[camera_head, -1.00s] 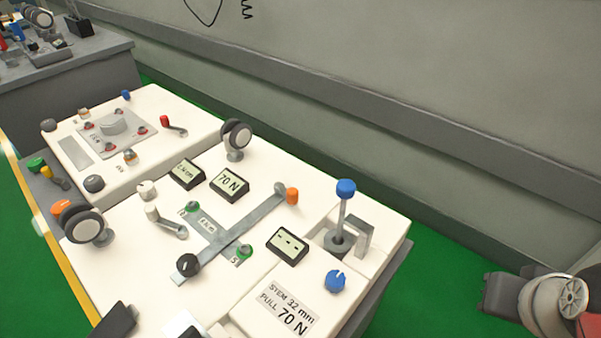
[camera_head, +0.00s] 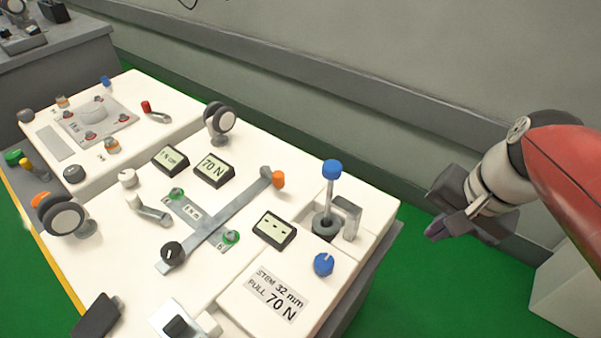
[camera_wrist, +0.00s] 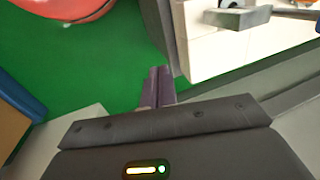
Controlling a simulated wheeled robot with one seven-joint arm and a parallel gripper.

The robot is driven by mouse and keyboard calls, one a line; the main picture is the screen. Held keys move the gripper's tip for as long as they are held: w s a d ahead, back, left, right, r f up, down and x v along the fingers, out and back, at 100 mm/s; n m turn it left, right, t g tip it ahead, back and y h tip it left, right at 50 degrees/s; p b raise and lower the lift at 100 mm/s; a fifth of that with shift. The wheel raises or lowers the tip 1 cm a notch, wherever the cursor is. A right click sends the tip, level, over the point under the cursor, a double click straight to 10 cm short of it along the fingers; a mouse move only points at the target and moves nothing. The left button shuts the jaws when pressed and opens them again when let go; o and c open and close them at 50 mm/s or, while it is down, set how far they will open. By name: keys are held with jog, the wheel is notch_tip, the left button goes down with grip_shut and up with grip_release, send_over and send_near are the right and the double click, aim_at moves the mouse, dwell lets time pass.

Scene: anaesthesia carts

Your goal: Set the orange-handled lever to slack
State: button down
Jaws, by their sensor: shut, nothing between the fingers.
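The orange-handled lever (camera_head: 278,180) is on the white cart top, at the far right end of a long grey bar. Its orange grip stands beside a short grey arm; any slack marking by it is too small to read. My gripper (camera_head: 437,230) is off to the right of the cart, above the green floor, well apart from the lever. Its purple fingers (camera_wrist: 158,86) are together and empty in the wrist view. The lever cannot be made out in the wrist view.
A blue-topped post (camera_head: 331,171) stands upright by a grey bracket (camera_head: 348,217), between my gripper and the lever. Displays (camera_head: 212,168), a wheel (camera_head: 216,120) and a black knob (camera_head: 172,252) crowd the cart top.

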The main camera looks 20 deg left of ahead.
jog(key=w+a+f+m+g+y, duration=0.1)
jog(key=w+a+g+y, duration=0.1)
jog(key=w+a, duration=0.1)
jog(key=w+a+f+m+g+y+b, duration=0.1)
jog(key=w+a+m+g+y, duration=0.1)
jog(key=w+a+g, duration=0.1)
jog(key=w+a+f+m+g+y+b, duration=0.1)
jog(key=w+a+g+y, duration=0.1)
jog(key=w+a, duration=0.2)
jog(key=shift+w+a+f+g, duration=0.15)
jog(key=shift+a+f, duration=0.05)
jog(key=shift+a, duration=0.5)
jog(key=shift+w+a+f+g, duration=0.1)
jog(key=shift+a+f+g, duration=0.05)
jog(key=shift+a, duration=0.55)
jog(key=w+a+m+g+y, duration=0.1)
jog(key=w, duration=0.1)
jog(key=w+a+f+g+y, duration=0.1)
jog(key=w+g+y, duration=0.1)
jog(key=w+a+f+m+g+y+b, duration=0.1)
jog(key=w, duration=0.1)
jog(key=shift+w+a+f+m+y, duration=0.25)
jog(key=shift+w+m+y, duration=0.05)
jog(key=shift+y, duration=0.1)
jog(key=shift+w+f+g, duration=0.1)
jog(key=shift+w+g, duration=0.25)
jog(key=shift+g, duration=0.05)
jog(key=shift+a, duration=0.1)
jog(key=x, duration=1.4)
jog(key=shift+a, duration=0.1)
